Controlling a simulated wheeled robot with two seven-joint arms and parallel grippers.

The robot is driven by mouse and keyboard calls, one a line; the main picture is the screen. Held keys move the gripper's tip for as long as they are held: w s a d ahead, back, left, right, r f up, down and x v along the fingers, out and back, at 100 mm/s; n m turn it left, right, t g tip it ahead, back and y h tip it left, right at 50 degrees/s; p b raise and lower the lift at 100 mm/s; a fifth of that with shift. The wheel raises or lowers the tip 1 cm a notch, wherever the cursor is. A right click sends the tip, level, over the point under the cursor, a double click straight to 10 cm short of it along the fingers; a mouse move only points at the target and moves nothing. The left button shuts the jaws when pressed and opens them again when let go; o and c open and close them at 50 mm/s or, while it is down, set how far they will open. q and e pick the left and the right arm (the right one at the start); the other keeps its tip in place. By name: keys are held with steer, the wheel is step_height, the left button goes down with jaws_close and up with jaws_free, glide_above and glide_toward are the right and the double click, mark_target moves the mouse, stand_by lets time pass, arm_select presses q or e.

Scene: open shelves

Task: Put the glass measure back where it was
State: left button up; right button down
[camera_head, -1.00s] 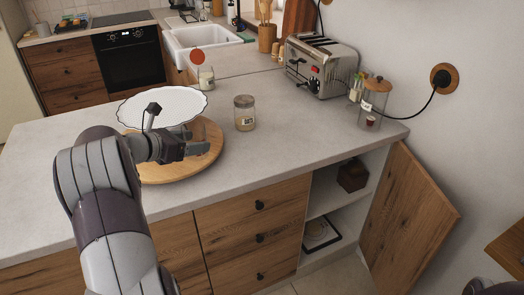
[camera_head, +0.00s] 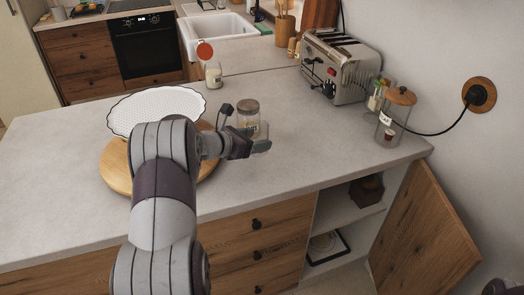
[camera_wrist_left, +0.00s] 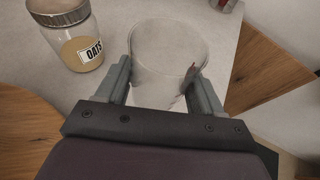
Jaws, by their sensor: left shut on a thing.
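My left gripper (camera_head: 262,143) is shut on the glass measure and holds it over the worktop, just in front of the oats jar. The glass measure (camera_wrist_left: 168,48) is clear and looks empty in the left wrist view, between the two fingers (camera_wrist_left: 162,88). In the head view the gripper hides most of it. I cannot tell its height above the worktop. My right gripper is not in view.
The oats jar (camera_head: 247,108) stands close behind the gripper. A white scalloped dish (camera_head: 150,105) and round wooden board (camera_head: 116,168) lie left. A toaster (camera_head: 335,72) and glass canister (camera_head: 394,118) stand right. An open cabinet door (camera_head: 425,235) is below. Worktop (camera_head: 310,150) is clear right of the gripper.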

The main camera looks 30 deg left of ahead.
arm_select(q)
steer(key=shift+w+d+f, duration=0.7)
steer(key=shift+w+f, duration=0.2)
steer(key=shift+f, duration=0.05)
step_height(320, 180, down, 3)
steer(key=shift+s+r, duration=0.1)
steer(key=shift+f, duration=0.35)
steer(key=shift+f, duration=0.15)
steer(key=o, duration=1.2)
steer(key=shift+c, duration=0.2)
